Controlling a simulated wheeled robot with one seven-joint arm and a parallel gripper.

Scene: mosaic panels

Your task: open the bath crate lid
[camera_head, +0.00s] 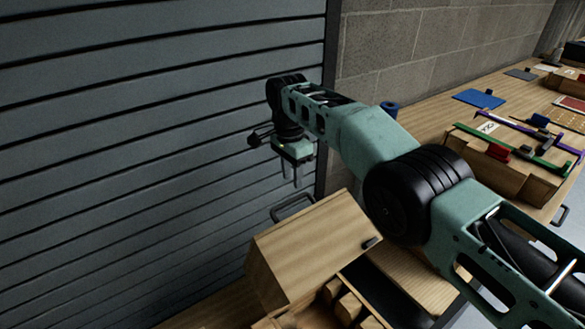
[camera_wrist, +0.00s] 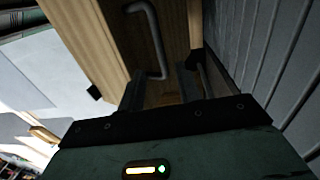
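The crate lid (camera_head: 318,245) is a pale wooden panel with thick sides. It appears tilted up, with part of the crate's inside showing below it in the head view. A dark bar handle (camera_head: 292,207) stands out from the lid's far left edge. The handle also shows in the wrist view (camera_wrist: 152,38) against the wood (camera_wrist: 115,45). My gripper (camera_head: 291,184) points down just above the handle, with its two fingers apart. In the wrist view the fingers (camera_wrist: 160,88) are spread, and the handle's lower end appears between or just beyond them. I cannot tell whether they touch.
Wooden rolls (camera_head: 349,305) show below the lid. A grey slatted shutter (camera_head: 150,150) stands close on the left. The wooden bench (camera_head: 430,125) on the right holds a second crate (camera_head: 500,170) with coloured clamps, a blue pad (camera_head: 479,98) and other items.

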